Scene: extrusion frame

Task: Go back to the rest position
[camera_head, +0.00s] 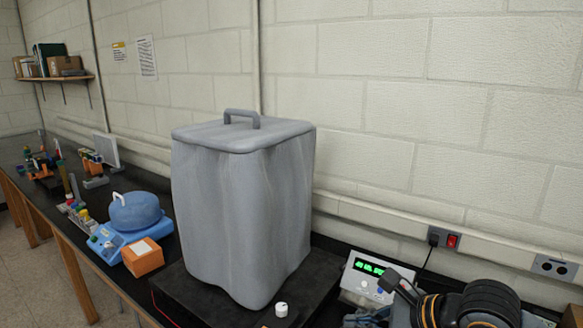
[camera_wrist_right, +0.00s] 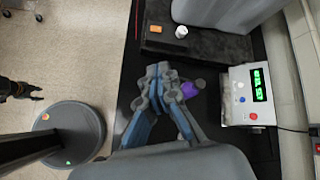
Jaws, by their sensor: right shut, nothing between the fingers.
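My right gripper (camera_wrist_right: 157,88) shows in the right wrist view over the black bench top. Its grey and blue fingers are shut with nothing held. In the head view, dark ringed parts of my right arm fill the lower right corner, and a small bluish part of the gripper (camera_head: 366,318) shows at the bottom edge. A black gripper (camera_wrist_right: 24,91), seemingly my left one, shows small at the left edge of the right wrist view, over the floor and away from the bench. Its jaws are too small to read. The left gripper does not show in the head view.
A large grey lidded container (camera_head: 240,215) stands on a black box (camera_head: 200,300) with a white knob (camera_head: 281,309). A display unit (camera_wrist_right: 247,96) is right of my right gripper. A small purple thing (camera_wrist_right: 189,90) is beside its fingers. A wall (camera_head: 430,130) stands behind the bench.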

